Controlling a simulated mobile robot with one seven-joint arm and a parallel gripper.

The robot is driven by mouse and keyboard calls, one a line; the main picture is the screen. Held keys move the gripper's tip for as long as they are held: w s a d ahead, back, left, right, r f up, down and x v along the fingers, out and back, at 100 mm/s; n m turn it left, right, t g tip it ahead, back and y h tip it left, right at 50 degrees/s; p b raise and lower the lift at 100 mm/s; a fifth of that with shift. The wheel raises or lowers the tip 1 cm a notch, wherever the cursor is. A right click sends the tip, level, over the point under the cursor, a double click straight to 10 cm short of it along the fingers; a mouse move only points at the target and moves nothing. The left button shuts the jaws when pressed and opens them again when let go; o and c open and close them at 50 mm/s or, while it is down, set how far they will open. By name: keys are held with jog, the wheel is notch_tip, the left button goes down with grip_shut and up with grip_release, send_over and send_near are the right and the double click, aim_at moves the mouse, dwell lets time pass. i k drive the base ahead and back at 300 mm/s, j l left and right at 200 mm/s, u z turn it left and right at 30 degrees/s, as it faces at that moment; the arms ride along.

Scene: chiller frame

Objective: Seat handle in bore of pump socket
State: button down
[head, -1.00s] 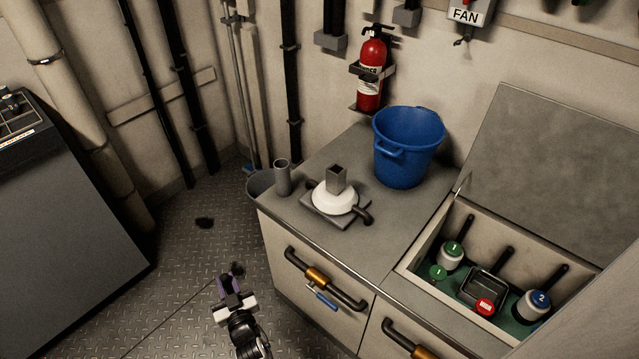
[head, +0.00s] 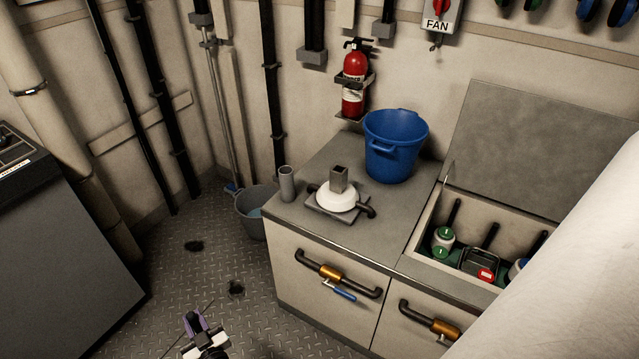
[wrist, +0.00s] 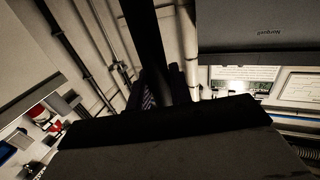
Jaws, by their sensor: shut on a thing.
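The pump is a white dome (head: 336,200) on a grey plate on the counter, with dark pipe ends at its sides. Its square grey socket (head: 338,180) stands upright on top, open end up. My gripper (head: 197,325) is low in the head view, over the floor, left of the counter and well apart from the pump. In the wrist view, a long dark bar (wrist: 143,35), apparently the handle, runs up from my gripper, which is shut on it. The handle's far end is out of that view. I cannot make the handle out clearly in the head view.
A grey cylinder (head: 287,184) and a blue bucket (head: 395,147) stand beside the pump. A grey bucket (head: 250,212) is on the floor by the counter. Valve handles (head: 337,272) jut from the counter front. A large pale shape hides part of the open bin (head: 415,258) at right.

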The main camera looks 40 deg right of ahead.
aim_at(338, 185)
jog(key=j+z, duration=0.2)
jog(key=z, duration=0.15)
jog(key=j+z, duration=0.15)
jog(key=z, duration=0.75)
jog(key=k+j+z, duration=0.15)
jog(key=z, duration=0.15)
jog(key=k, duration=0.05)
